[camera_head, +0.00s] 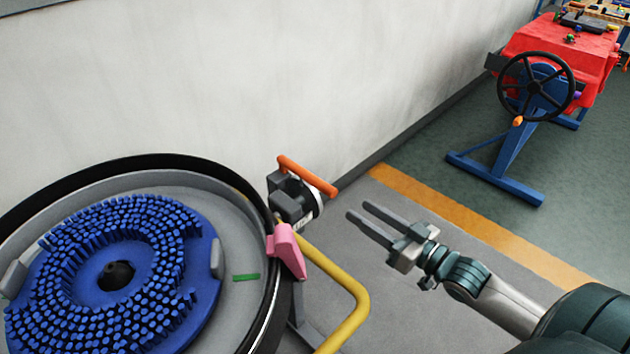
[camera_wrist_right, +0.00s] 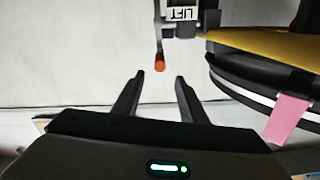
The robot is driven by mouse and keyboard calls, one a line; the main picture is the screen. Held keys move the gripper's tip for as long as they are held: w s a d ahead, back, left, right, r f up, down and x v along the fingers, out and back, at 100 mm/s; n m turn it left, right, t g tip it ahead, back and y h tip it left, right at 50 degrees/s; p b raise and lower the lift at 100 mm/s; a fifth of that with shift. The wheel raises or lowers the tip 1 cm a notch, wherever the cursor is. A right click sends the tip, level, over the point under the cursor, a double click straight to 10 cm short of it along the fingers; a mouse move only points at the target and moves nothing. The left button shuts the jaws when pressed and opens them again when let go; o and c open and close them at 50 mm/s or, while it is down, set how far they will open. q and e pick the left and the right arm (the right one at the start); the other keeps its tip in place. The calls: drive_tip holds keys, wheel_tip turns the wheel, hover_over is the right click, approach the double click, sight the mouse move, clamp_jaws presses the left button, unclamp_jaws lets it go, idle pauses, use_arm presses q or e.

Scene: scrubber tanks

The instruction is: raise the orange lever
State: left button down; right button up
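The orange lever (camera_head: 306,176) is a bar on a dark grey bracket (camera_head: 290,204) at the tank's right side, slanting down to the right in the head view. In the right wrist view the lever's orange end (camera_wrist_right: 159,62) shows ahead of the fingers, beside a label reading LIFT (camera_wrist_right: 181,14). My right gripper (camera_head: 360,213) is open and empty, to the right of the lever and a little lower in the head view, apart from it. In the wrist view its two fingers (camera_wrist_right: 156,90) stand apart with nothing between them. My left gripper is not in view.
The round tank (camera_head: 255,225) holds a blue bristle brush (camera_head: 110,262). A pink clip (camera_head: 287,250) sits on its rim, and a yellow rail (camera_head: 350,288) curves beside it. A pale wall (camera_head: 230,80) stands behind. A black handwheel (camera_head: 536,87) is on a blue stand at the upper right.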

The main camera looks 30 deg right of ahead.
sight(315, 181)
drive_tip(key=x, duration=1.6)
drive_tip(key=shift+c, duration=0.6)
clamp_jaws()
